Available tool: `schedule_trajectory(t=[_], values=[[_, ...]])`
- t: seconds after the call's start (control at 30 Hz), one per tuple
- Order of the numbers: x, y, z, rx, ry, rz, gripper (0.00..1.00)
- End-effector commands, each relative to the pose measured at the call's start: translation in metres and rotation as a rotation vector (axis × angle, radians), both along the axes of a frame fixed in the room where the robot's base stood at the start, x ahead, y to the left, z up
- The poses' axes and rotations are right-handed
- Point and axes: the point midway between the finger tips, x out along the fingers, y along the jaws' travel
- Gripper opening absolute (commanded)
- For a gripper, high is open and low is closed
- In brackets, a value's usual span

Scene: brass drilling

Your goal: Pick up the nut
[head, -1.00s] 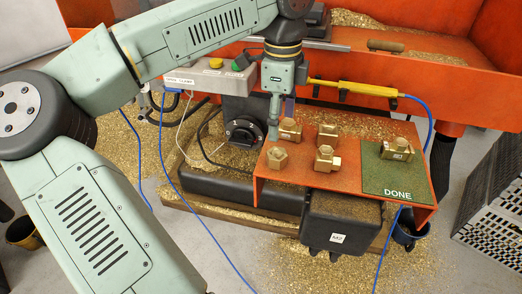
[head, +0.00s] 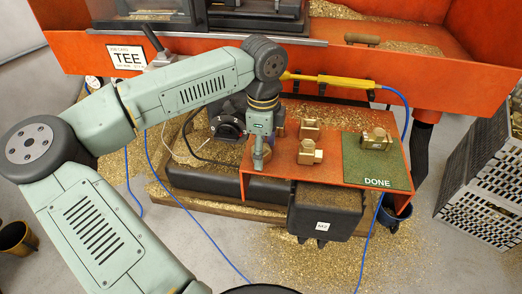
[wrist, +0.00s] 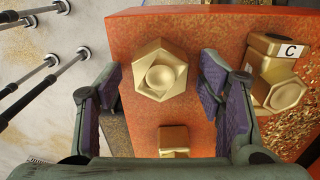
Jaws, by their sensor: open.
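A brass hex nut (wrist: 160,72) with a round raised centre sits on the orange shelf (wrist: 120,30), between my open fingers in the wrist view. My gripper (wrist: 158,85) has one finger on each side of it, with gaps showing, and holds nothing. In the head view my gripper (head: 258,164) points down at the shelf's left end and largely hides the nut there. A brass fitting labelled C (wrist: 277,80) is close beside the right finger. Another brass piece (wrist: 173,138) lies below the nut in the wrist view.
More brass fittings (head: 309,152) stand to the right on the shelf. One fitting (head: 376,138) is on the green DONE mat (head: 372,170). A yellow tool (head: 330,80) with a blue hose lies behind. A black box (head: 325,208) is below the shelf's front.

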Motion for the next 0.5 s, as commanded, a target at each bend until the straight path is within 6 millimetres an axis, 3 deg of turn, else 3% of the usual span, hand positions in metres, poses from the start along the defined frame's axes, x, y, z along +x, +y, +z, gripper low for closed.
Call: schedule_trajectory(t=[0.1,0.5], values=[[0.0001,-0.0001,0.0000,0.000,0.000,0.000,0.61],[0.0002,-0.0001,0.0004,0.000,-0.001,0.000,0.34]])
